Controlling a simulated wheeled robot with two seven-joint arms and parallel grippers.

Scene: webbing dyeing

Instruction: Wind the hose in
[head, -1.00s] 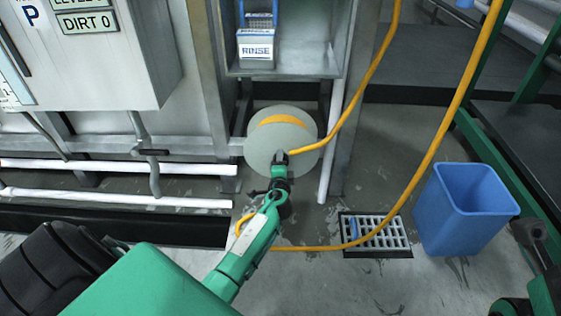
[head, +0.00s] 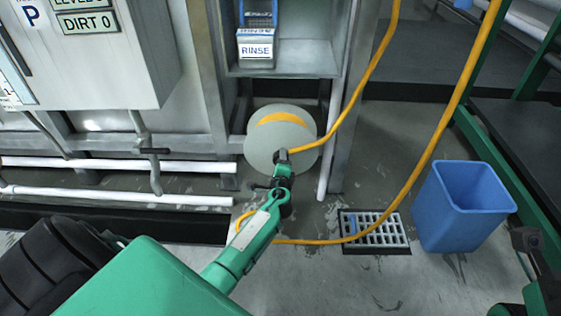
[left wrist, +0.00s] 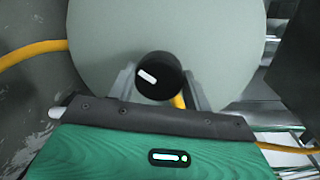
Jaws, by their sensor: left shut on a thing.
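The hose reel (head: 262,148) is a pale grey-green disc with some yellow hose wound on its drum, low under the steel cabinet. Its disc also fills the top of the left wrist view (left wrist: 165,35). The yellow hose (head: 440,130) hangs in a long loop from above, runs across the floor by the drain and also leads up from the reel. My left gripper (head: 282,157) is at the front of the disc. In the left wrist view its fingers (left wrist: 160,90) are shut on the black crank knob (left wrist: 158,74).
A blue bin (head: 462,207) stands on the floor at the right. A floor drain grate (head: 375,232) lies left of it, with the hose crossing it. A RINSE box (head: 256,48) sits on the cabinet shelf. White pipes (head: 120,193) run along the left.

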